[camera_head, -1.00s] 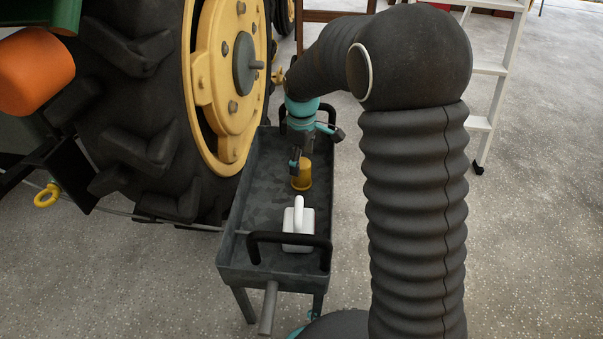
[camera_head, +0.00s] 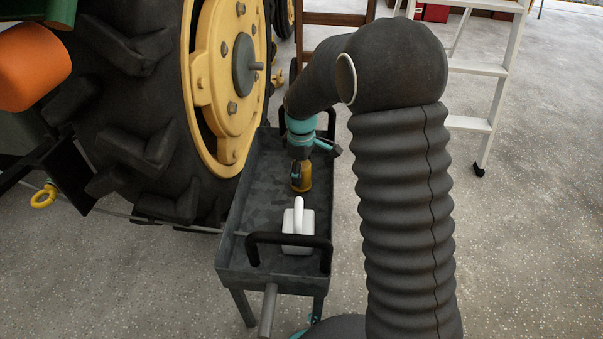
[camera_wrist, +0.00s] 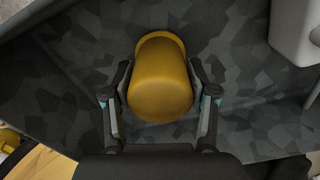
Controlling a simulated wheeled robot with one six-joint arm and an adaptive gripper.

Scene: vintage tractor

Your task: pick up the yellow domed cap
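The yellow domed cap (camera_head: 302,178) stands in the dark grey tray of a cart (camera_head: 262,205). In the wrist view the cap (camera_wrist: 160,80) shows from above, its rounded top toward the camera and its flanged base farther off. My gripper (camera_wrist: 160,108) is open, with one finger on each side of the cap's dome. Narrow gaps seem to show between the fingers and the cap; contact is hard to tell. In the head view my gripper (camera_head: 301,170) is down at the cap and covers part of it.
A white object with a handle (camera_head: 298,228) stands in the tray, nearer the front. Black handles (camera_head: 288,238) rise at the tray's ends. The large tractor wheel (camera_head: 150,110) is close along the tray's left side. A white stepladder (camera_head: 490,120) stands back right.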

